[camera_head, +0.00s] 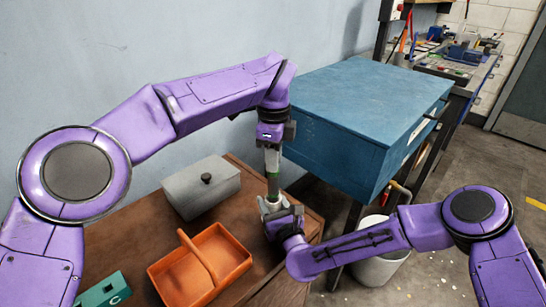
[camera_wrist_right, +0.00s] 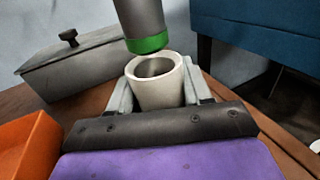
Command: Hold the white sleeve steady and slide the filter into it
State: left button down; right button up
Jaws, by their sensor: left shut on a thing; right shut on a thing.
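The white sleeve (camera_wrist_right: 158,90) is a short hollow tube, standing upright with its open mouth up. My right gripper (camera_head: 275,207) is shut on it, with one finger on each side in the right wrist view (camera_wrist_right: 158,88). The filter (camera_wrist_right: 142,22) is a grey cylinder with a green band at its lower end; it also shows in the head view (camera_head: 272,163). My left gripper (camera_head: 272,140) is shut on its upper part and holds it upright above the sleeve. In the wrist view the green end overlaps the sleeve's back rim; I cannot tell whether it touches.
A grey lidded box (camera_head: 201,188) and an orange divided tray (camera_head: 226,244) are on the brown table (camera_head: 138,226). A teal box (camera_head: 104,290) is at the front left. A large blue cabinet (camera_head: 365,100) stands right behind. A white bucket (camera_head: 381,268) is on the floor.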

aim_at(273, 186)
pick_arm(q)
jog(key=shift+f, duration=4.55)
dwell(1.7)
jog(key=c, duration=0.6)
grip_release()
jog(key=shift+c, duration=0.2)
jog(key=shift+r, duration=0.1)
jog(key=shift+r, duration=3.45)
